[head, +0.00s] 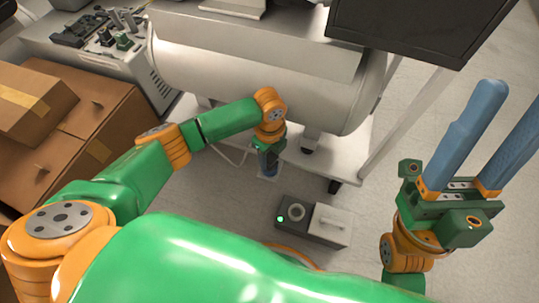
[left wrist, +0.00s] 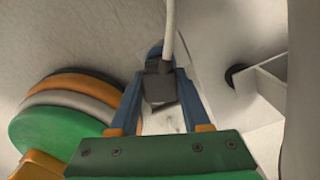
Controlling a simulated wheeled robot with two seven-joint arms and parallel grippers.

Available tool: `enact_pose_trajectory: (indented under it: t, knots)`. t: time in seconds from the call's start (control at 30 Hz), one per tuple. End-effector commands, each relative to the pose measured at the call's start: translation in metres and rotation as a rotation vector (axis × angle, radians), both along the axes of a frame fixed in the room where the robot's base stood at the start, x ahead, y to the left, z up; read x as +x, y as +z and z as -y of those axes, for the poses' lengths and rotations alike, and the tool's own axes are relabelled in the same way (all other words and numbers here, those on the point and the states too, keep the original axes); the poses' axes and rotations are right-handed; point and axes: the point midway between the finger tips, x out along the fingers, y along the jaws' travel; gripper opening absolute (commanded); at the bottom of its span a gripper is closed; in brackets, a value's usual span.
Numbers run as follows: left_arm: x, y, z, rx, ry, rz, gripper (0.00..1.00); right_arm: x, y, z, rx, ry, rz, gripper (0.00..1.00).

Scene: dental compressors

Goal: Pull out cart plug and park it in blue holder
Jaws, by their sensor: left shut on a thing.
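My left gripper (head: 268,172) points down beside the cart's lower shelf, above the floor. In the left wrist view its blue fingers (left wrist: 160,75) are shut on a dark grey plug (left wrist: 160,88). A pale cable (left wrist: 168,30) runs up from the plug. The plug is apart from the floor box (head: 314,222), which has a round socket (head: 296,212) and a lit green light. The blue holder cannot be told apart from my blue fingers. My right gripper (head: 497,135) is open and empty at the right, its long blue fingers apart.
The white cart (head: 330,155) carries a large pale tank (head: 250,75) and stands on casters just beyond my left gripper. Cardboard boxes (head: 75,125) are stacked at the left. A dark panel (head: 415,30) overhangs at the top right.

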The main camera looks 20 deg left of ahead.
Motion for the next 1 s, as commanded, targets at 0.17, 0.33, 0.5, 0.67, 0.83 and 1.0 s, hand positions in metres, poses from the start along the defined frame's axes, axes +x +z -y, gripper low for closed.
enact_pose_trajectory:
  t: [0.17, 0.33, 0.5, 0.67, 0.83, 1.0]
  knots:
    - [0.0000, 0.0001, 0.0000, 0.000, 0.000, 0.000, 0.00, 0.0002, -0.0001, 0.0000, 0.000, 0.000, -0.001, 0.50]
    - [0.0000, 0.0005, 0.0001, 0.000, 0.000, 0.000, 0.00, 0.0003, 0.0009, 0.0000, -0.001, 0.000, -0.002, 0.50]
    - [0.0004, 0.0019, -0.0001, 0.000, 0.001, 0.000, 0.00, 0.0003, 0.0072, 0.0000, 0.000, 0.000, -0.002, 0.50]
    - [0.0005, 0.0000, -0.0001, 0.000, 0.000, 0.000, 0.00, 0.0003, 0.0074, 0.0000, 0.000, 0.000, -0.002, 0.50]
    - [0.0005, -0.0001, -0.0001, 0.000, 0.000, 0.000, 0.00, 0.0004, 0.0071, 0.0000, 0.000, 0.000, -0.003, 0.50]
    - [0.0005, 0.0000, -0.0002, 0.000, 0.000, 0.000, 0.00, 0.0004, 0.0071, 0.0000, 0.000, 0.000, -0.003, 0.50]
